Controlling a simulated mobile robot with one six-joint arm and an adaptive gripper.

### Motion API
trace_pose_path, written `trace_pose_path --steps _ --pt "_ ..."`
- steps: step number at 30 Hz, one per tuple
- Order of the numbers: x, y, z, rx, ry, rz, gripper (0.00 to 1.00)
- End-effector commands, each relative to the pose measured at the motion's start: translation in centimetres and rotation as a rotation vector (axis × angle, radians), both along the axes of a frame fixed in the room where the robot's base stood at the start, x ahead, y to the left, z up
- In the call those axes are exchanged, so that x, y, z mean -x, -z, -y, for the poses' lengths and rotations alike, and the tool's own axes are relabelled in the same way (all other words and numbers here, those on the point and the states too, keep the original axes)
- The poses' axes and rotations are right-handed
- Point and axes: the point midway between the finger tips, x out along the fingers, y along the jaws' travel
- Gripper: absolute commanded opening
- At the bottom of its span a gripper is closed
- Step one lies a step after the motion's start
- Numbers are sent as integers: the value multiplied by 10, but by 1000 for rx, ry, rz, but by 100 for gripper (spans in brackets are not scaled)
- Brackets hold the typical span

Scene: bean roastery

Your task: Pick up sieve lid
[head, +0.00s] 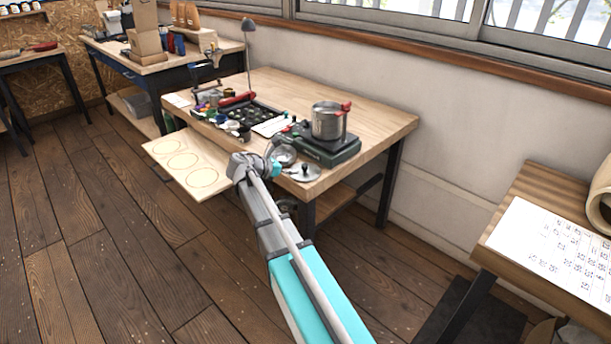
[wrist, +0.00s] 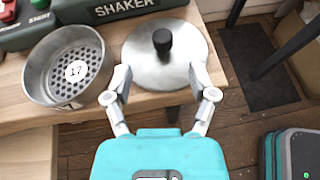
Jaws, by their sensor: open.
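The sieve lid (wrist: 148,71) is a round, shiny metal disc with an upright black knob in its middle. It lies flat at the table's edge and also shows in the head view (head: 306,174), partly behind my arm. My gripper (wrist: 160,74) is open and empty. Its two fingers reach toward the lid from the near side, with the tips overlapping the lid's left and right rim in the wrist view. The knob is beyond the fingertips. I cannot tell the gap in height between fingers and lid. In the head view the fingers are hard to make out.
A metal sieve (wrist: 38,88) marked 17 stands just left of the lid. The green shaker (wrist: 88,12) is right behind the lid, with a metal pot (head: 327,124) on it. The wooden table (head: 375,125) ends just under the lid's near side. A ringed board (head: 163,160) juts out at left.

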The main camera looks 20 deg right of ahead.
Motion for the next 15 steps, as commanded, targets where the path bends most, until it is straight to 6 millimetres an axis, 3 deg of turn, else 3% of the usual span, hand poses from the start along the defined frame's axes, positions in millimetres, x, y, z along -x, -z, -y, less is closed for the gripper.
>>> trace_pose_path --steps 4,15 --pt "-2 5 10 0 0 0 73" --pt "-2 5 12 0 0 0 73"
